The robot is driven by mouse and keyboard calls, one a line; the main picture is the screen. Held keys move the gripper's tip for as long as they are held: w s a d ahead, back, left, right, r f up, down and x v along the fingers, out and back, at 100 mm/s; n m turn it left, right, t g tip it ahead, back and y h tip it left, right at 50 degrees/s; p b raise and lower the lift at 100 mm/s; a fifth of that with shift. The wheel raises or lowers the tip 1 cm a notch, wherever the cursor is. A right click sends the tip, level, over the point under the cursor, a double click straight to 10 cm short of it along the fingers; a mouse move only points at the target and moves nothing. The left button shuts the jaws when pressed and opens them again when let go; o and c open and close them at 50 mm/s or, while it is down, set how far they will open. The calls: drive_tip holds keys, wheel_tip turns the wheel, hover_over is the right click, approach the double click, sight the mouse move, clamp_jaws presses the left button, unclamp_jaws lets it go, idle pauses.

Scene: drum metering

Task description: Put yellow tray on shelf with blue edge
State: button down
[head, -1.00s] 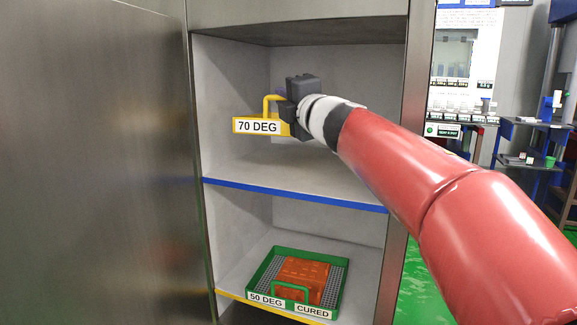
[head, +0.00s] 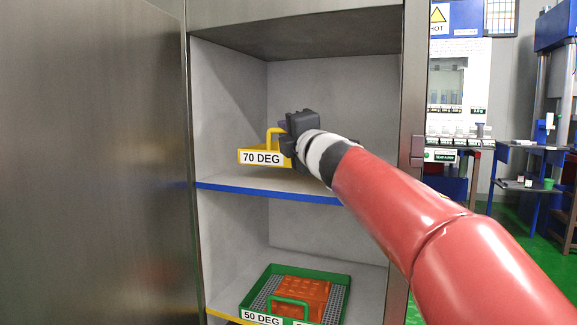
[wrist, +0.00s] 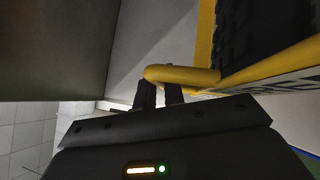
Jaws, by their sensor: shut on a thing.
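The yellow tray (head: 248,157) with a "70 DEG" label shows in the head view inside the cabinet, above the shelf with the blue edge (head: 268,191). Its right part is hidden behind my gripper (head: 288,128). My gripper is shut on the tray's yellow handle; the handle (wrist: 185,75) and the two dark fingers (wrist: 160,94) show in the wrist view. Dark ribbed contents (wrist: 260,35) lie in the tray. I cannot tell whether the tray touches the shelf; a small gap seems to show under its front.
A green tray (head: 252,301) labelled "50 DEG" holds an orange block (head: 303,292) on the lower shelf with a yellow edge (head: 226,317). A metal door (head: 90,160) stands at left. The cabinet's right post (head: 411,100) is close to my arm.

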drive_tip(key=shift+f+b, duration=1.65)
drive_tip(key=shift+f, duration=0.3)
drive_tip(key=c, duration=1.5)
unclamp_jaws()
drive_tip(key=shift+r, duration=0.15)
drive_tip(key=v, duration=1.2)
drive_tip(key=shift+b, duration=0.35)
drive_tip(key=shift+d, duration=0.15)
